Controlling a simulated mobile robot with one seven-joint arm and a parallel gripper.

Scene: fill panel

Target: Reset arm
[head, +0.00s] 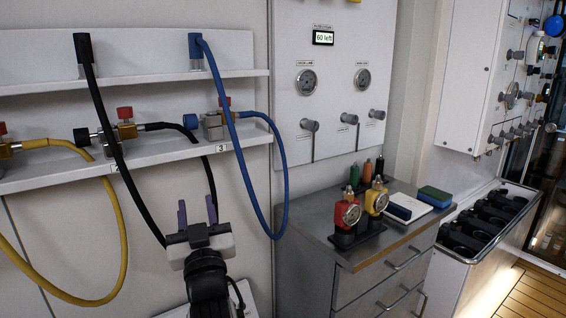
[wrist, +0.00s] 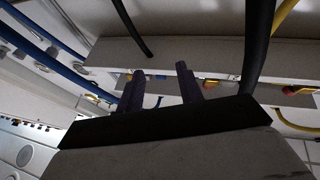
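My gripper (head: 197,212) is in the lower left of the head view, in front of the wall below the lower shelf. Its two purple fingers point up and stand apart, with nothing seen between them. In the wrist view my gripper (wrist: 158,75) also shows two separate fingers with a gap between them. My arm comes up from the bottom of the head view. A black hose (head: 110,140) hangs just left of the gripper, and a blue hose (head: 284,180) loops down to its right. I cannot tell whether the gripper touches the black hose.
The lower shelf (head: 62,184) holds valves with red knobs. A yellow hose (head: 118,235) hangs at far left. A grey cabinet (head: 310,265) at right bears red (head: 345,212) and yellow (head: 376,200) gauge regulators. A panel (head: 335,120) with gauges is above it.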

